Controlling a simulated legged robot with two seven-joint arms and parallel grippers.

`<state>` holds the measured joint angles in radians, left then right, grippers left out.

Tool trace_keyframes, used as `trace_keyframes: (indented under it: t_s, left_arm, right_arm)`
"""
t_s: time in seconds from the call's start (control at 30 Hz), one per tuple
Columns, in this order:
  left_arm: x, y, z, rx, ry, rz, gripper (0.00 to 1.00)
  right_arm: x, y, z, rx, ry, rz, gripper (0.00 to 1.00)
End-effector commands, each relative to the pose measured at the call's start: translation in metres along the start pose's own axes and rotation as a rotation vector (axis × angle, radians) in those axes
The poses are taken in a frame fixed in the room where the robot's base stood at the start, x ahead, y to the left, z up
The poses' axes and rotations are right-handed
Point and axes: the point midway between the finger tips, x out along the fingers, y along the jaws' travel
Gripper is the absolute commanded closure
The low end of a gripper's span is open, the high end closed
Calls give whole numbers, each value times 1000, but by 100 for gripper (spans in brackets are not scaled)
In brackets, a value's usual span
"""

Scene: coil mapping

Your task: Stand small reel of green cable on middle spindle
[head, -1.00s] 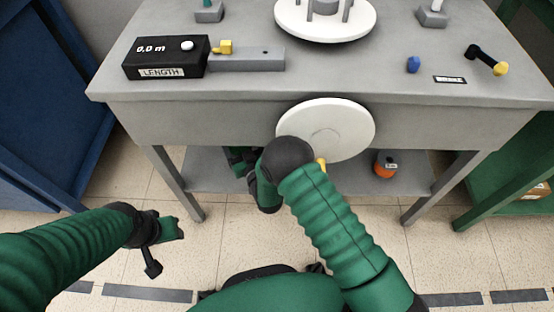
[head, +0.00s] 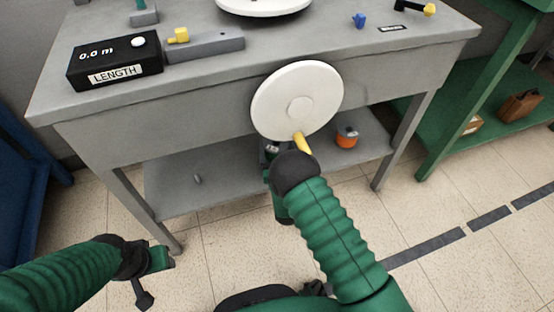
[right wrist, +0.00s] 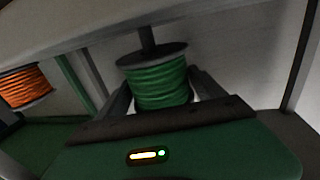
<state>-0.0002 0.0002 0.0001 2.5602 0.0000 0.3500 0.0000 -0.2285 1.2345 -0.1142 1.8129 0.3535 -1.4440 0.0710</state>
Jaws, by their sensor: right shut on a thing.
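The small reel of green cable (right wrist: 160,84) shows in the right wrist view between the two fingers of my right gripper (right wrist: 162,92), which is shut on it. A dark post stands just above the reel's upper flange there; I cannot tell whether they touch. In the head view my right gripper (head: 271,150) is below the tabletop, partly behind the white disc and my own arm, and the green reel is hidden. My left gripper (head: 155,268) hangs at the lower left, away from the table; its jaw opening is unclear. The middle spindle cannot be made out.
The white disc (head: 284,92) with a yellow handle (head: 302,143) stands at the table's front. An orange reel (head: 347,137) sits on the lower shelf (head: 220,185). The grey table (head: 210,80) carries a black length box (head: 113,62) and a white turntable (head: 264,5).

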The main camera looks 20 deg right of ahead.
Motion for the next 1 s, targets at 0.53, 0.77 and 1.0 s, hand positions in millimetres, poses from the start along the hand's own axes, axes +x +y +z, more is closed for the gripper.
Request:
trace_keyframes:
  t_s: [0.53,0.77,1.0]
  left_arm:
    - [18,0,4,0,1,0,57]
    - [18,0,4,0,1,0,57]
    - [2,0,0,0,0,0,57]
  right_arm:
    - [0,0,28,0,0,0,9]
    - [0,0,28,0,0,0,0]
    - [-20,0,23,-1,-6,-1,0]
